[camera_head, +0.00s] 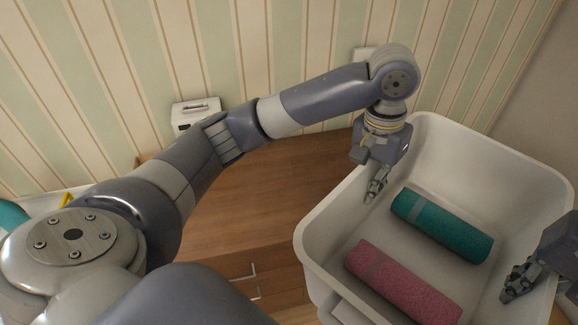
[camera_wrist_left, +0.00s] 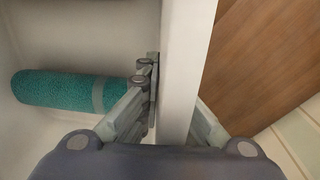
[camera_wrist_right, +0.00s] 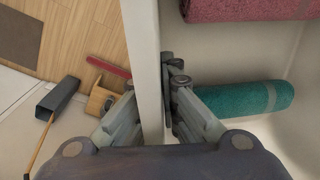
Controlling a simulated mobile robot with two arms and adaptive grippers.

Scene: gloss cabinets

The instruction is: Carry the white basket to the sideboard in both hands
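The white basket (camera_head: 490,148) is at the right of the head view, with a teal roll (camera_head: 441,222) and a pink roll (camera_head: 400,285) lying inside. My left gripper (camera_head: 376,186) straddles the basket's left wall. The left wrist view shows one finger inside and one outside the rim (camera_wrist_left: 188,70), shut on it. My right gripper (camera_head: 515,290) straddles the opposite wall (camera_wrist_right: 141,60), likewise shut on it. The wooden sideboard (camera_head: 265,190), with drawers in its front, lies left of the basket, which covers part of it from view. The basket's underside is hidden.
A white box-like appliance (camera_head: 195,112) stands by the striped wall behind the sideboard. The sideboard's visible top is bare.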

